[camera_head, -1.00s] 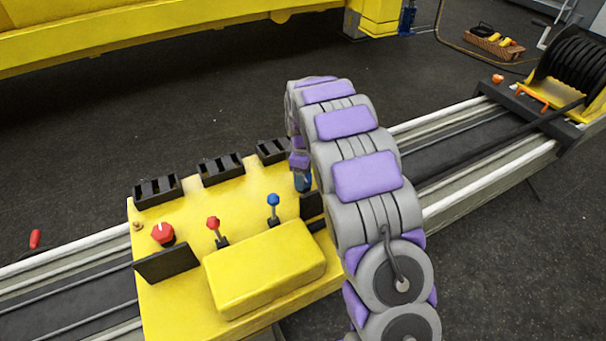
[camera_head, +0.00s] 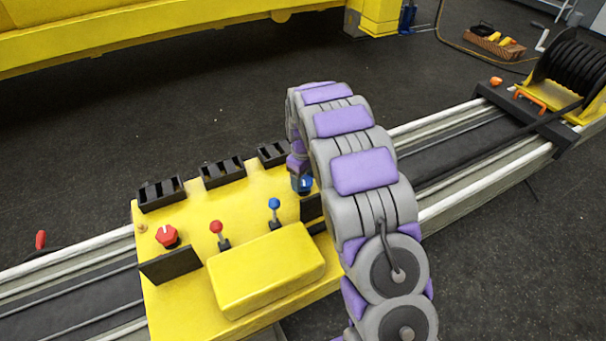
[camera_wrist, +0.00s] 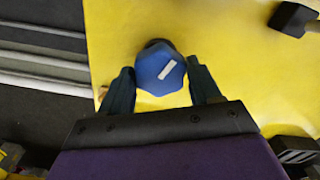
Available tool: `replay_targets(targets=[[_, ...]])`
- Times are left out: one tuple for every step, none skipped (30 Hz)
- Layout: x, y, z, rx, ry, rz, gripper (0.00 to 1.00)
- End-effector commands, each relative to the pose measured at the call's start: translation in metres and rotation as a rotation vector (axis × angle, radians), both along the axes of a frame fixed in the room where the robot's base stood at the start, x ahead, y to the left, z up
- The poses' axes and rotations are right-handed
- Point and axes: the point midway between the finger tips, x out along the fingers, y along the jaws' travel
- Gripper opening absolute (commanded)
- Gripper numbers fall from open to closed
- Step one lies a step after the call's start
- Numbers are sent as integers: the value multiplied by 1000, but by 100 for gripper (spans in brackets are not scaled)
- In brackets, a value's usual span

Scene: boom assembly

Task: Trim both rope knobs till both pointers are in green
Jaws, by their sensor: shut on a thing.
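The red rope knob (camera_head: 167,237), with a pale mark on top, stands at the left of the yellow console (camera_head: 185,290). The blue rope knob (camera_head: 303,185) is at the console's right, partly covered by my gripper (camera_head: 299,168). In the wrist view, my gripper (camera_wrist: 160,74) is shut on the blue knob (camera_wrist: 153,76), one finger on each side. The blue knob's white mark (camera_wrist: 167,70) lies at a slant. Black slotted housings (camera_head: 161,194) line the console's far edge. I cannot make out any pointer or green zone.
A red-tipped lever (camera_head: 217,228) and a blue-tipped lever (camera_head: 274,204) stand between the knobs. A raised yellow box (camera_head: 265,270) and a black plate (camera_head: 170,265) are nearer. A black cable reel (camera_head: 570,75) sits at the far right of the rails.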

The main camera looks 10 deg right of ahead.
Motion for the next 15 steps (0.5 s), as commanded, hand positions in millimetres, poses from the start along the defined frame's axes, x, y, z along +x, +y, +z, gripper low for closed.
replay_targets(targets=[[-1, 0, 2, -1, 2, -44, 32], [0, 0, 2, 0, 1, -72, 32], [0, 0, 2, -1, 1, -111, 32], [0, 0, 3, -1, -1, -139, 32], [0, 0, 3, 0, -1, -167, 32], [0, 0, 3, -1, -2, -206, 32], [0, 0, 3, -1, -3, -234, 32], [0, 0, 3, -1, -3, -263, 32], [0, 0, 3, -1, -3, -301, 32], [1, 0, 3, -1, -3, -329, 32], [0, 0, 3, -1, -3, -358, 32], [0, 0, 3, -1, -3, -396, 32], [0, 0, 3, -1, -4, -424, 32], [0, 0, 3, -1, -3, -453, 32], [0, 0, 3, -1, -3, -491, 32]])
